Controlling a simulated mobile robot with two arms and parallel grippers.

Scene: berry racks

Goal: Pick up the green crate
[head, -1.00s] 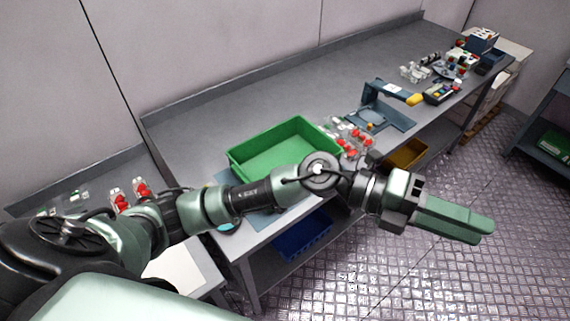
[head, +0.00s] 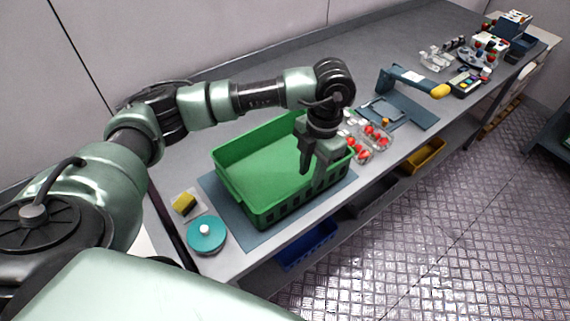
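The green crate (head: 262,172) stands upright and looks empty on a blue-grey mat (head: 228,205) on the workbench. My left arm reaches over the crate from the left. My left gripper (head: 306,168) points down at the crate's right end, in front of part of its rim and wall. Its fingers are seen nearly edge-on, so I cannot tell whether they are open or whether they touch the crate. My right gripper is not in view.
Clear punnets of red berries (head: 366,140) stand close to the crate's right end. A teal round dish (head: 206,235) and a yellow sponge (head: 184,203) lie to its left. A dark press-like device (head: 400,85) stands further right. Blue (head: 305,245) and yellow (head: 425,156) bins sit below the bench.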

